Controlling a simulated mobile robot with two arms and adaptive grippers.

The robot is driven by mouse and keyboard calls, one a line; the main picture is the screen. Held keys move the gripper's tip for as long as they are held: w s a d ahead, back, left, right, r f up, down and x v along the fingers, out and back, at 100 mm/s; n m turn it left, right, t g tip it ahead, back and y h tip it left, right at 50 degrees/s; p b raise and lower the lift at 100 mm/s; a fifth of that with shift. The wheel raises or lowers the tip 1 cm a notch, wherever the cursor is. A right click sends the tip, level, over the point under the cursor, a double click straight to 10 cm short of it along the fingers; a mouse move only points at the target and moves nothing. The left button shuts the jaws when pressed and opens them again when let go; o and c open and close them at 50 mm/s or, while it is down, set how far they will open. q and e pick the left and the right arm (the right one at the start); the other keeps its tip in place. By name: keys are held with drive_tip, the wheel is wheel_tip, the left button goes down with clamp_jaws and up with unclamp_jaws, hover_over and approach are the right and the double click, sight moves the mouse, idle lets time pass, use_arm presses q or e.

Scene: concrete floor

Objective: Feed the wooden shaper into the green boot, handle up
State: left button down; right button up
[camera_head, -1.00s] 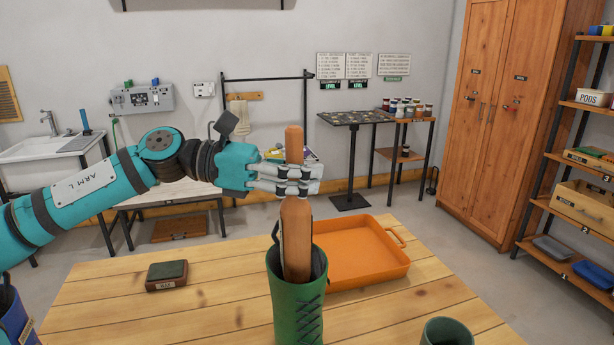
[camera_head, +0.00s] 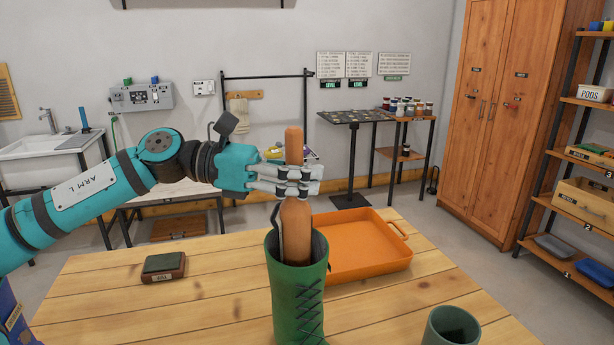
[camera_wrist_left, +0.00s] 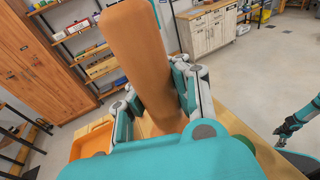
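The green boot (camera_head: 299,300) stands upright on the wooden table, laces facing me and its top open. The wooden shaper (camera_head: 296,226) is upright, its lower end inside the boot opening and its narrow handle (camera_head: 294,146) pointing up. The shaper's lower end is hidden in the boot. My left gripper (camera_head: 304,181) is shut around the shaper's narrow part, above the boot rim. The left wrist view shows the fingers on both sides of the shaper (camera_wrist_left: 140,50). My right gripper (camera_wrist_left: 287,130) shows small at that view's right edge; its opening is unclear.
An orange tray (camera_head: 368,269) lies just behind and right of the boot. A small block with a dark green top (camera_head: 163,267) lies to the left. A green cup-like object (camera_head: 451,327) stands at the front right. The table left of the boot is mostly clear.

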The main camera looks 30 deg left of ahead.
use_arm(q)
drive_tip(key=c, duration=1.2)
unclamp_jaws()
drive_tip(key=shift+c, duration=0.2)
drive_tip(key=shift+s+a, duration=0.3)
drive_tip(key=shift+a, duration=0.3)
drive_tip(key=v, duration=1)
drive_tip(key=shift+s+a, duration=0.25)
